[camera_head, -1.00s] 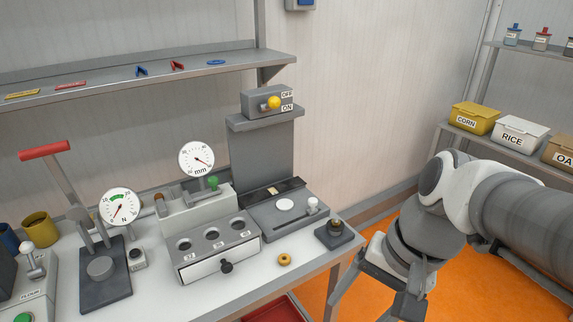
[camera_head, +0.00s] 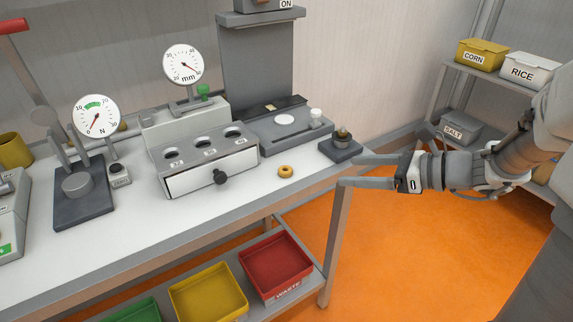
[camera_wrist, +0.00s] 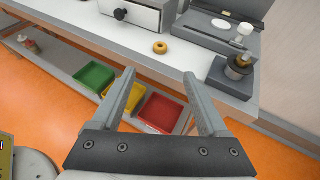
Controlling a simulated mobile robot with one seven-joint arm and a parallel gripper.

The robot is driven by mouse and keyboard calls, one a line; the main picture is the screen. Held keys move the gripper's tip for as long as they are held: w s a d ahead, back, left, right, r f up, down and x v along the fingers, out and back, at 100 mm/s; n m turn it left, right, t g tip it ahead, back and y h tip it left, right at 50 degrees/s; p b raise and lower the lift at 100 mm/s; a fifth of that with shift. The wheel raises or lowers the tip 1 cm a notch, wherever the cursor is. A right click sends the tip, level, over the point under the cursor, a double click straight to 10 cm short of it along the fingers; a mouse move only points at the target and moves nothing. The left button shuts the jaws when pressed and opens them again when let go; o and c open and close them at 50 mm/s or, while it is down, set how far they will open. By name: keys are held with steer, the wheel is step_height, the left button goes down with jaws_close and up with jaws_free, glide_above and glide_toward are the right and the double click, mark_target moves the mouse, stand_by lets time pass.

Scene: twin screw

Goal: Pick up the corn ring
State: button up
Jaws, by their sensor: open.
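The corn ring looks to be the small golden-brown ring (camera_head: 286,171) lying flat on the white worktop near its front edge, right of the drawer box. It also shows in the wrist view (camera_wrist: 160,47), beyond my fingertips and roughly between them. My gripper (camera_head: 345,172) is open and empty, off the right end of the table, to the right of the ring and apart from it. Its two fingers point left toward the table in the head view. In the wrist view my gripper (camera_wrist: 158,82) shows both fingers spread wide with nothing between them.
A dark block with a post (camera_head: 341,147) stands on the table's right corner, close to my fingers. A drawer box (camera_head: 212,173) is left of the ring. Red (camera_head: 276,265) and yellow (camera_head: 208,293) trays sit on the shelf below. The worktop around the ring is clear.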

steer(key=b, duration=0.3)
glide_toward(286, 169)
steer(key=a+f, duration=0.1)
steer(key=a, duration=0.1)
steer(key=shift+w+d+b+x, duration=0.15)
steer(key=shift+b+x, duration=0.3)
steer(key=shift+x, duration=1.1)
steer(key=shift+w+d+b+x, duration=0.1)
steer(key=shift+w+b+x, duration=0.25)
steer(key=shift+x, duration=1.2)
steer(key=shift+s+r, duration=0.1)
steer(key=shift+r, duration=0.05)
steer(key=shift+c, duration=0.2)
steer(key=c, duration=1)
